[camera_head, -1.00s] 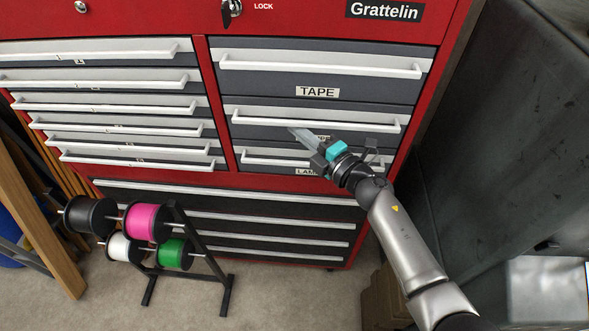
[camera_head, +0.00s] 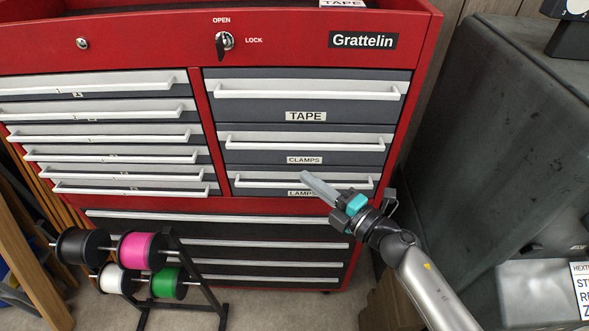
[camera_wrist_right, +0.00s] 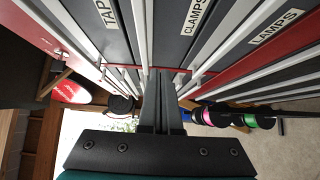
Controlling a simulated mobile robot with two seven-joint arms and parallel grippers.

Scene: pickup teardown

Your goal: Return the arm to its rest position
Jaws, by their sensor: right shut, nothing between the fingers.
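My right gripper (camera_head: 319,187) is shut and empty. It comes in from the lower right in the head view, in front of the lamps drawer (camera_head: 335,181) of the red tool chest (camera_head: 408,110). In the right wrist view its two dark fingers (camera_wrist_right: 160,100) lie together with nothing between them. The labelled drawers appear closed. Whether the fingertips touch the chest cannot be told. My left gripper is not in view.
A rack of spools, with a pink spool (camera_head: 140,251) and a green spool (camera_head: 168,283), stands on the floor at lower left. A large dark cabinet (camera_head: 490,140) is at right. Brown boxes (camera_head: 385,305) sit below my right arm. Carpet is free between rack and boxes.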

